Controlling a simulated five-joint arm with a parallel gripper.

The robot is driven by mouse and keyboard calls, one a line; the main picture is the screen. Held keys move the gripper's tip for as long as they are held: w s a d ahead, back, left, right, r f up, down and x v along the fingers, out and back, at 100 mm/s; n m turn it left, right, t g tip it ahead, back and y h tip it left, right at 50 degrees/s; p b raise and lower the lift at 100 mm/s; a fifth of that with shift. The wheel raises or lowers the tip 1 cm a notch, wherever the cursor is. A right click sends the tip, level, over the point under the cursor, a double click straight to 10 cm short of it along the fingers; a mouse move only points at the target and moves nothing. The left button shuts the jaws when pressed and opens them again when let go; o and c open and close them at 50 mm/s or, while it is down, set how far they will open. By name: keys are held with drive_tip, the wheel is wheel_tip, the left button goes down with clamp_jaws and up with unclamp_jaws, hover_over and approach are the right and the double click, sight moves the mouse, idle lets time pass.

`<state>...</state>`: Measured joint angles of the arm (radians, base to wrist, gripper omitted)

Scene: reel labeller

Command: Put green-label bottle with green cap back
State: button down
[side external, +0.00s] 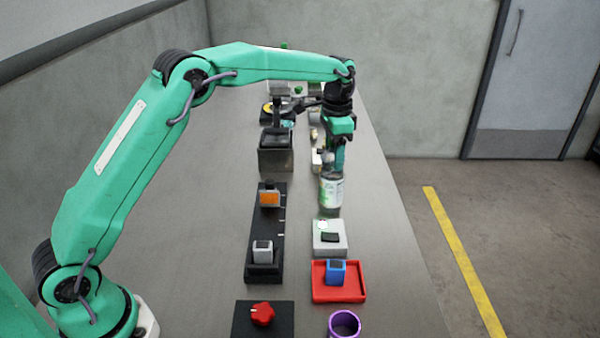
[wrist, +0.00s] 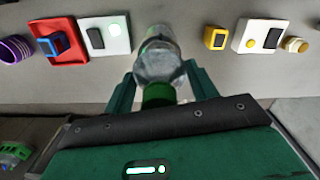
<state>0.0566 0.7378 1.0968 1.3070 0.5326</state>
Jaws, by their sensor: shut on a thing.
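The bottle (side external: 331,191) is clear with a pale label that shows some green. My gripper (side external: 334,165) is above it and shut on its upper part. In the wrist view the bottle (wrist: 160,55) points away from me, with its green cap (wrist: 158,95) between the two fingers of my gripper (wrist: 162,88). The bottle looks upright in the side view. I cannot tell whether its base touches the table.
In front of the bottle are a white block (side external: 329,248), a red tray (side external: 338,295) holding a blue block (side external: 336,272), and a purple ring (side external: 344,324). A black rail (side external: 265,223) runs to the left, with a dark grey box (side external: 276,159) behind it. The table's right strip is clear.

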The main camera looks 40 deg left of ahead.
drive_tip(key=shift+f, duration=0.65)
drive_tip(key=shift+c, duration=2.3)
unclamp_jaws()
wheel_tip(320, 180, up, 12)
drive_tip(key=shift+f, duration=0.2)
drive_tip(key=shift+r, duration=0.35)
